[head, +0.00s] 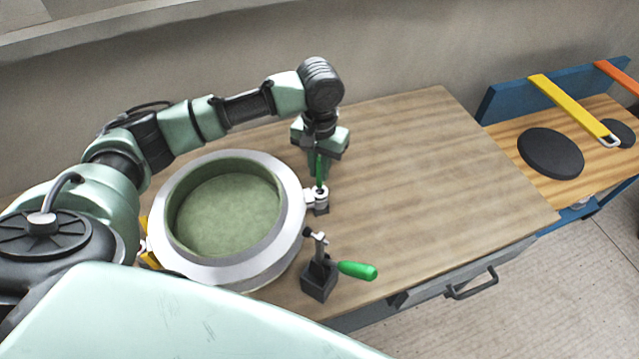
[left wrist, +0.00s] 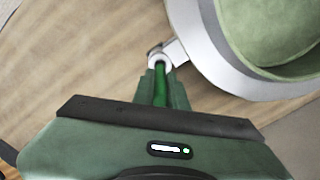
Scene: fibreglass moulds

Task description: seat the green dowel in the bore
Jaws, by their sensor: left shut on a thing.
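The green dowel (head: 320,170) stands roughly upright between the fingers of my left gripper (head: 317,164), which is shut on it. The bore is in a small metal collar (head: 320,195) on the right side of the round mould (head: 291,190). The dowel's lower end is at the collar's mouth; I cannot tell whether it has entered. In the left wrist view the dowel (left wrist: 160,84) runs from the gripper (left wrist: 160,78) to the collar (left wrist: 158,56), overlapping its near rim. The bore's inside is hidden. My right gripper is out of view.
A toggle clamp with a green handle (head: 357,270) stands on a dark block (head: 319,280) near the bench's front edge. The wooden bench (head: 430,180) is clear to the right. Beyond it, a blue-framed bench holds black discs (head: 551,153) and a yellow strap (head: 570,105).

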